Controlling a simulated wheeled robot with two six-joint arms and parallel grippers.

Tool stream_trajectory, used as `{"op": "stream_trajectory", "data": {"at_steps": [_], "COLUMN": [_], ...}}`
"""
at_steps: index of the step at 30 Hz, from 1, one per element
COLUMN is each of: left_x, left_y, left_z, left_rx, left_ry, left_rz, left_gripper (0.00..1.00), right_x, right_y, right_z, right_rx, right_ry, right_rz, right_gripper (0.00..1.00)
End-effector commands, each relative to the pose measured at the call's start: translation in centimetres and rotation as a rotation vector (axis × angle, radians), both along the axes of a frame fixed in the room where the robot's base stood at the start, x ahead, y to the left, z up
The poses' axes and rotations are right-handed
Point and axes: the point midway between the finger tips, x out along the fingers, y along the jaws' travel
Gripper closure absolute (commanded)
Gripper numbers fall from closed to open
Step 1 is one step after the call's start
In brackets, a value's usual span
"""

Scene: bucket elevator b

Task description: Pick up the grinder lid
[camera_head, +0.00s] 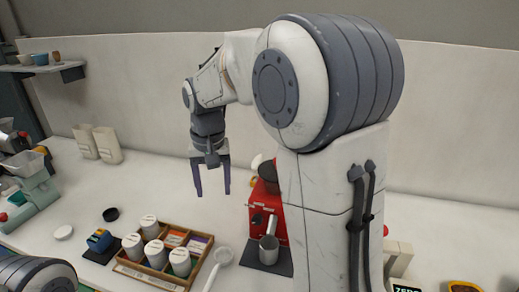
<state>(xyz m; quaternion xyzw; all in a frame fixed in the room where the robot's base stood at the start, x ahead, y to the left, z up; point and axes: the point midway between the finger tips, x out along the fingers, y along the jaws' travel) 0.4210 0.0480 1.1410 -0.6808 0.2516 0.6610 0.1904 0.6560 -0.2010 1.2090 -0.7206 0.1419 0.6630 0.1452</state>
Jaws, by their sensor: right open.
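My right gripper (212,188) hangs in the air above the counter, fingers pointing down, open with nothing between them. A small black round lid-like disc (111,214) lies on the counter at the left. A pale round disc (63,232) lies nearer the left edge. I cannot tell which of them is the grinder lid. A red machine (257,210) stands right of the gripper, partly hidden behind my right arm. A metal cup (269,249) is at its front. Only part of my left arm shows at the lower left; its gripper is out of view.
A wooden tray (150,280) with several white-lidded canisters stands at the front, beside a small blue-and-yellow item (99,241) and a white-handled scoop (223,257). A teal machine (40,190) stands at the far left. Two cream containers (107,145) lean by the wall.

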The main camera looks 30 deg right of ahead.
Motion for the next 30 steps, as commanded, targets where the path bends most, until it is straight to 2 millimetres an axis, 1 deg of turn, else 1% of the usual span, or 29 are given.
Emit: {"op": "stream_trajectory", "data": {"at_steps": [1,2,3,6,9,10,12,14,15,21,26,30], "left_x": [0.0,0.0,0.0,0.0,0.0,0.0,0.0,0.0,0.0,0.0,0.0,0.0], "left_y": [0.0,0.0,0.0,0.0,0.0,0.0,0.0,0.0,0.0,0.0,0.0,0.0], "left_z": [2.4,2.9,3.6,4.8,5.5,5.6,5.8,6.0,6.1,6.7,7.1,8.6], "left_rx": [0.0,0.0,0.0,0.0,0.001,0.001,0.001,0.001,0.001,0.001,0.001,0.001], "left_ry": [0.0,0.0,0.0,0.0,0.001,0.001,0.001,0.001,0.001,0.001,0.001,0.0], "left_rz": [0.0,0.0,0.0,0.001,0.001,0.001,0.001,0.0,0.0,-0.001,-0.002,-0.004], "left_gripper": [0.5,0.5,0.5,0.5,0.5,0.5,0.5,0.5,0.5,0.5,0.5,0.5], "right_x": [1.8,2.4,3.1,3.7,3.5,3.4,3.2,3.2,3.1,3.3,3.4,3.8], "right_y": [-4.3,-6.5,-9.3,-15.2,-19.2,-20.0,-21.3,-21.8,-22.0,-22.3,-22.3,-22.2], "right_z": [2.7,3.5,4.4,6.1,7.0,7.2,7.1,6.6,6.1,3.1,2.0,0.5], "right_rx": [-0.007,-0.012,-0.019,-0.031,-0.04,-0.041,-0.044,-0.045,-0.045,-0.046,-0.045,-0.045], "right_ry": [-0.001,-0.003,-0.006,-0.01,-0.013,-0.014,-0.012,-0.012,-0.01,-0.013,-0.014,-0.01], "right_rz": [-0.138,-0.207,-0.292,-0.467,-0.581,-0.605,-0.64,-0.654,-0.657,-0.656,-0.655,-0.653], "right_gripper": [0.34,0.34,0.34,0.34,0.34,0.34,0.34,0.34,0.34,0.34,0.34,0.34]}}
